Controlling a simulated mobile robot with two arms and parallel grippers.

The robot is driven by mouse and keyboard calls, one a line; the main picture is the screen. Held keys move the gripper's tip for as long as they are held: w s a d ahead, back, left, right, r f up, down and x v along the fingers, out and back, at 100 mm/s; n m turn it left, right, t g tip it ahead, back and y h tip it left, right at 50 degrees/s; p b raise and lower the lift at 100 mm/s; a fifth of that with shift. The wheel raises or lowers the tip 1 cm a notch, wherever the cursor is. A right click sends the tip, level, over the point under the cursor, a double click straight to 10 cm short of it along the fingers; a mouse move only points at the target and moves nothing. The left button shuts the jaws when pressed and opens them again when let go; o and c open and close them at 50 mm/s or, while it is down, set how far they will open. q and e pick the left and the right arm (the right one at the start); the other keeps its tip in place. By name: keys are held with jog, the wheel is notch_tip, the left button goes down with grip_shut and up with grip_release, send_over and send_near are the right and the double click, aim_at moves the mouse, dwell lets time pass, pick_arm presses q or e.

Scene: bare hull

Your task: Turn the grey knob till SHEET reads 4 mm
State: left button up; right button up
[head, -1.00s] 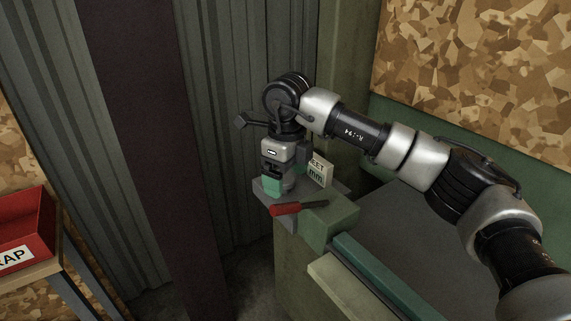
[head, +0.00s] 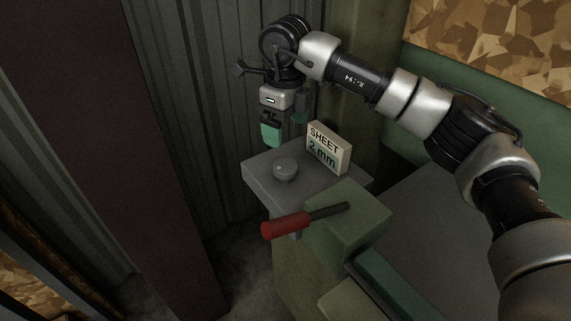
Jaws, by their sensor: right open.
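The grey knob (head: 286,169) is a small round knob on top of a grey plate (head: 262,186) at the end of the green machine. Behind it to the right stands a cream sign (head: 329,148) reading "SHEET 2 mm". My right gripper (head: 285,132) points down with green-tipped fingers, open and empty. It hangs above and behind the knob, apart from it. My left gripper is not in view.
A lever with a red handle (head: 286,225) sticks out in front of the plate, beside a green block (head: 349,220). A dark post (head: 120,150) stands at the left. A corrugated wall (head: 200,90) is close behind the gripper.

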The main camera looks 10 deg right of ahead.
aim_at(286, 165)
pick_arm(q)
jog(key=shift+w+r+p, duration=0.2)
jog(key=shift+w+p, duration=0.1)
jog(key=shift+p, duration=0.25)
pick_arm(e)
jog(key=f, duration=0.8)
jog(key=w+f, duration=0.1)
jog(key=f, duration=0.3)
jog(key=shift+d, duration=0.1)
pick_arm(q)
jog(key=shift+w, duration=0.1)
pick_arm(e)
jog(key=c, duration=0.9)
